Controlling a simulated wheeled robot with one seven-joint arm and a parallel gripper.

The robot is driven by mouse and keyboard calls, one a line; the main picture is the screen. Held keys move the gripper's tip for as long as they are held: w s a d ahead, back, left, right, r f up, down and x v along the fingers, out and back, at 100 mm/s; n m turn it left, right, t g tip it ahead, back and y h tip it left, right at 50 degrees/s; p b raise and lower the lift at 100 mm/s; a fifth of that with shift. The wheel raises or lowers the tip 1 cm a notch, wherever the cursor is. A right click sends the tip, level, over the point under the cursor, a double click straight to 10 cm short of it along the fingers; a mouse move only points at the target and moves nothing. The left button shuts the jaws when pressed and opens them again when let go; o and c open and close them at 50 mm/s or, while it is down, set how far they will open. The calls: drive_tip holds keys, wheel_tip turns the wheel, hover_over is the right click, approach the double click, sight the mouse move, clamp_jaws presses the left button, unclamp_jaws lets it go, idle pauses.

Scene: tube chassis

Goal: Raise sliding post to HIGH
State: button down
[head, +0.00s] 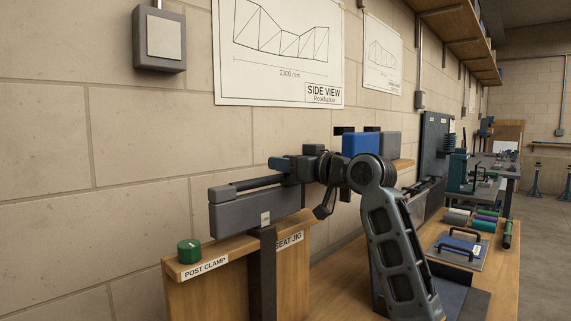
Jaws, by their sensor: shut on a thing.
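The sliding post (262,275) is a dark upright bar in front of the wooden seat jig board (211,296). A long grey crosspiece (237,215) sits at its top, with a dark handle rod (255,184) along its upper side. A small pale label (265,218) is at the join, too small to read. My gripper (286,170) reaches in from the right and is shut at the right end of the handle rod. Its fingertips are partly hidden. A green knob (189,251) stands on the ledge above the "POST CLAMP" label (205,267).
A block wall runs close behind the jig, with posters (280,50) and a grey wall box (160,40). Blue and grey boxes (362,143) stand behind my arm. The bench to the right holds a plate with black handles (457,250) and several cylinders.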

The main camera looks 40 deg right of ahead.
wheel_tip(320, 180, up, 11)
drive_tip(key=p, duration=0.5)
drive_tip(key=shift+p, duration=0.4)
drive_tip(key=c, duration=1.1)
unclamp_jaws()
drive_tip(key=shift+c, duration=0.2)
drive_tip(key=o, duration=0.3)
drive_tip(key=shift+f, duration=0.2)
drive_tip(key=s+b, duration=0.2)
drive_tip(key=s, duration=0.5)
drive_tip(key=shift+s+d, duration=0.15)
drive_tip(key=shift+s, duration=0.25)
